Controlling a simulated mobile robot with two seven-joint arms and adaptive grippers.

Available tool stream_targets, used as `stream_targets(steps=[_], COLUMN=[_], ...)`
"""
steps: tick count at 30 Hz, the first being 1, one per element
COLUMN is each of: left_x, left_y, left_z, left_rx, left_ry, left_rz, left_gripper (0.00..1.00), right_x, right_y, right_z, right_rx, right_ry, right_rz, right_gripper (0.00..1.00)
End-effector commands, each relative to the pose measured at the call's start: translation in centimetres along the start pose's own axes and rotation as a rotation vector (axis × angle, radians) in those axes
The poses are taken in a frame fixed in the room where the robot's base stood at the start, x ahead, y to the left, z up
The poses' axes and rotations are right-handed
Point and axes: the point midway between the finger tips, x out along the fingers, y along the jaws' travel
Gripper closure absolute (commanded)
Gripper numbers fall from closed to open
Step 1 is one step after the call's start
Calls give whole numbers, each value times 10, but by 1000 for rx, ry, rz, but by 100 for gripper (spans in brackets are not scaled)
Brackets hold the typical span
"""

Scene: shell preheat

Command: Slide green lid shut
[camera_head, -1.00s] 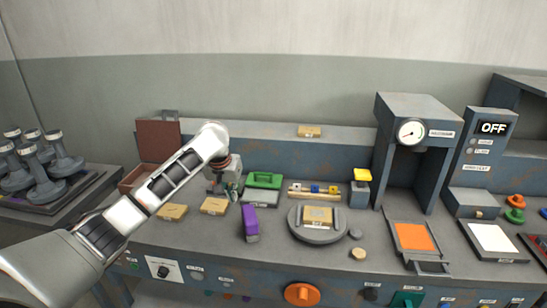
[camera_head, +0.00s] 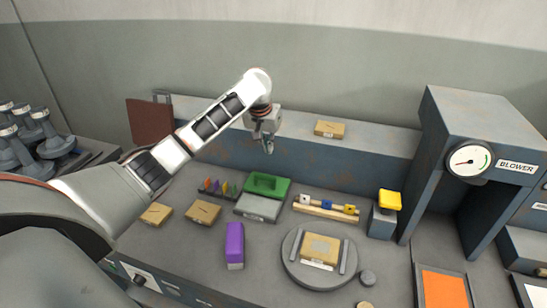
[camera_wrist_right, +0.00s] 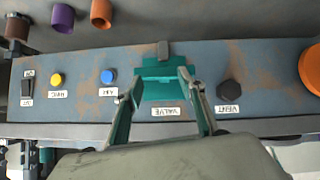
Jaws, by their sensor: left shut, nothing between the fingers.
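The green lid (camera_head: 268,184) has a recess in its top and lies on the bench at the back, directly behind a grey box (camera_head: 258,207). My left gripper (camera_head: 268,148) is shut and empty, pointing down above and just behind the green lid, apart from it. My right gripper (camera_wrist_right: 157,88) is open in the right wrist view, its fingers spread in front of a teal valve block (camera_wrist_right: 162,82) on the front panel. I cannot tell whether they touch the block.
A rack of coloured pieces (camera_head: 217,188) stands left of the lid. A wooden strip with knobs (camera_head: 326,208) lies to its right. A purple block (camera_head: 235,244) stands in front. A round turntable (camera_head: 292,270) and the blower housing (camera_head: 480,110) are further right.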

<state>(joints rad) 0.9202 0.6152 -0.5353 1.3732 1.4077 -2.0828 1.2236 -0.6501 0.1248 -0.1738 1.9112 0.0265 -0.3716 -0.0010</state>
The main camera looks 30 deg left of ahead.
Motion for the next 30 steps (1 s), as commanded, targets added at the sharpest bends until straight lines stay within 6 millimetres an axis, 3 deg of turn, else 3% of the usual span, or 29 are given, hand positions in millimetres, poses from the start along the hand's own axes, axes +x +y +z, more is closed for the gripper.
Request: stream_targets(steps=[8,20,30], left_x=[43,100,88], left_y=[1,0,-1], left_z=[2,1,27], left_rx=[-1,-1,2], left_ry=[-6,-3,0], left_rz=[0,-1,-2], left_gripper=[100,100,100], right_x=[-3,-1,0], right_y=[-2,-1,-1], right_z=[8,3,0], right_rx=[0,8,11], right_ry=[-13,-6,-1], right_rz=[-3,2,3], right_gripper=[60,60,60])
